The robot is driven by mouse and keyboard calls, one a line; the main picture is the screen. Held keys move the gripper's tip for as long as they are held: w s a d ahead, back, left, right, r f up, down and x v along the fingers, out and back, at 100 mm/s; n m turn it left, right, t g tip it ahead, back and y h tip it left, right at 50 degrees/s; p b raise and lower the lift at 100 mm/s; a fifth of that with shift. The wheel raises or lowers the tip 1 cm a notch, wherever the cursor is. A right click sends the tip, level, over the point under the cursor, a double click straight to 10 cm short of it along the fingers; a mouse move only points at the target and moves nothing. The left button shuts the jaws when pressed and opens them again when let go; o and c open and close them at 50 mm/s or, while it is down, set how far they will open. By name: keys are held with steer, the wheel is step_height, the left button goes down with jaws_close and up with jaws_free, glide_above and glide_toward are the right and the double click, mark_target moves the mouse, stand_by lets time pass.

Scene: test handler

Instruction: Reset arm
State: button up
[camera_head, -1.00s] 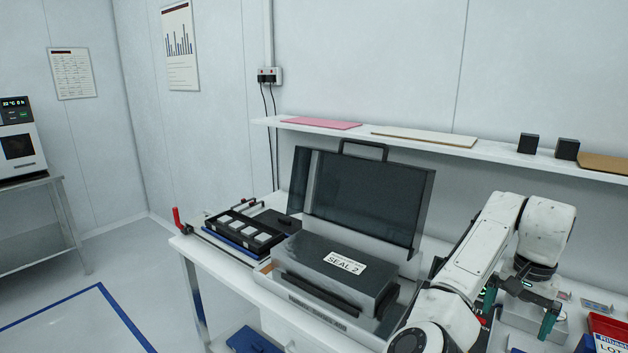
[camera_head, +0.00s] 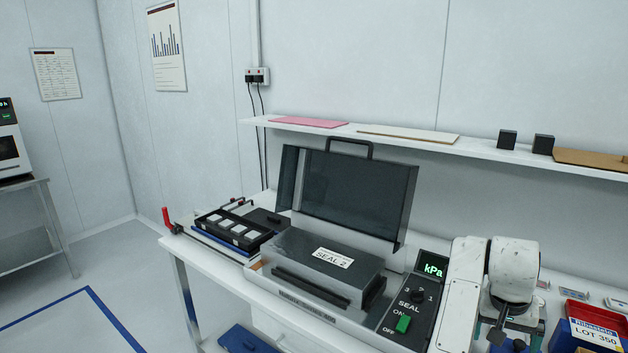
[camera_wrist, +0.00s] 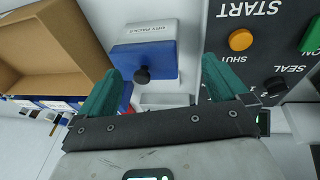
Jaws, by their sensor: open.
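My gripper (camera_wrist: 165,78) is open and empty, its two teal fingers spread apart in the wrist view. Beyond the fingers is a grey and blue box labelled DRY PACKS (camera_wrist: 146,58) with a black knob; whether anything touches it I cannot tell. My white arm stands folded at the right of the head view, with the gripper (camera_head: 512,335) low at its end and partly hidden there. Left of the arm is the sealer (camera_head: 320,262) marked SEAL 2, its dark clear lid (camera_head: 358,190) raised. Its control panel (camera_head: 412,308) shows a kPa display and a green switch.
A black tray with white pieces (camera_head: 235,228) lies on the bench left of the sealer. A shelf (camera_head: 470,150) runs along the wall above. An open cardboard box (camera_wrist: 50,50) is in the wrist view.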

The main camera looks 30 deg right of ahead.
steer(key=a+f+n, duration=0.1)
steer(key=a+f, duration=0.1)
steer(key=a+f+n+h, duration=0.1)
steer(key=a+f+n, duration=0.2)
steer(key=a+f, duration=0.1)
steer(key=shift+s+a+n+t, duration=0.25)
steer(key=shift+s+n+t, duration=0.05)
steer(key=shift+s+t, duration=0.1)
steer(key=s+a+f+n+y, duration=0.1)
steer(key=s+a+f+n, duration=0.1)
steer(key=a, duration=0.6)
steer(key=s+a+f+n+y, duration=0.1)
steer(key=s+a+f+n, duration=0.2)
steer(key=s+a+f, duration=0.2)
steer(key=s+a+f+n+y, duration=0.2)
steer(key=s+a+f+n, duration=0.1)
steer(key=a, duration=0.8)
steer(key=shift+s+a+f+t, duration=0.15)
steer(key=shift+a+f+t, duration=0.2)
steer(key=shift+f+t, duration=0.05)
